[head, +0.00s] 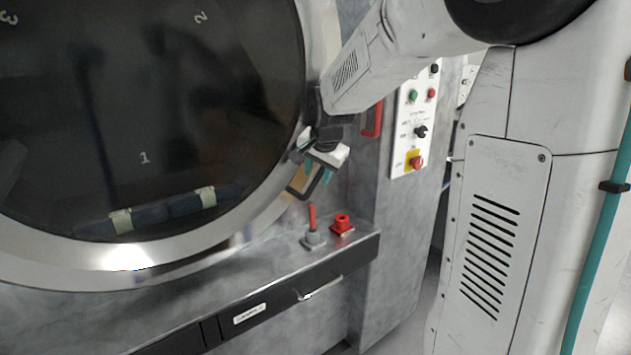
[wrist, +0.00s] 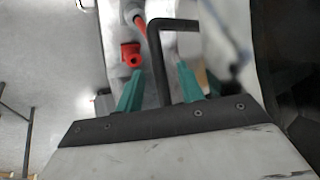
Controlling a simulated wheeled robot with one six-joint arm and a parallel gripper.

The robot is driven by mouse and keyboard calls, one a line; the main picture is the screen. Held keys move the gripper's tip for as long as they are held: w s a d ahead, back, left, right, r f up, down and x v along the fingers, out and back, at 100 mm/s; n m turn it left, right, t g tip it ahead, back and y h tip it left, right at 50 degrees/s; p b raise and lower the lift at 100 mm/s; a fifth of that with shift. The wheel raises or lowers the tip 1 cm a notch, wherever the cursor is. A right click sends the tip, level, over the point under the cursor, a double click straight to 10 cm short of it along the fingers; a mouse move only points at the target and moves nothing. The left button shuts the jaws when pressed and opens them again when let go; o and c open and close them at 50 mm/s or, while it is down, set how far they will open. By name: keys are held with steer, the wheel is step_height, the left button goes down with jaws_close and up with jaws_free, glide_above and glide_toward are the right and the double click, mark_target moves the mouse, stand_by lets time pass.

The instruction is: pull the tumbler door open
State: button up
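The tumbler door (head: 130,262) is a large round dark glass with a wide metal rim, at the left of the head view; it looks closed. Its black handle (head: 316,188) sticks out at the rim's lower right. In the wrist view the handle (wrist: 155,60) is a bent bar. My gripper (head: 312,178) is at this handle. In the wrist view my gripper (wrist: 160,68) has two teal fingers apart, one on each side of the bar. Gaps show between the bar and both fingers. My gripper's body hides part of the handle in the head view.
A metal ledge (head: 220,300) below the door carries a red lever (head: 312,216) and a red fitting (head: 341,224). A control panel (head: 412,125) with buttons is at the right, beside a red handle (head: 373,120). Dark bundles (head: 185,205) show behind the glass.

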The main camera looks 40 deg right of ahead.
mark_target(316, 178)
steer(key=shift+x, duration=1.8)
steer(key=shift+s, duration=0.1)
jaws_close()
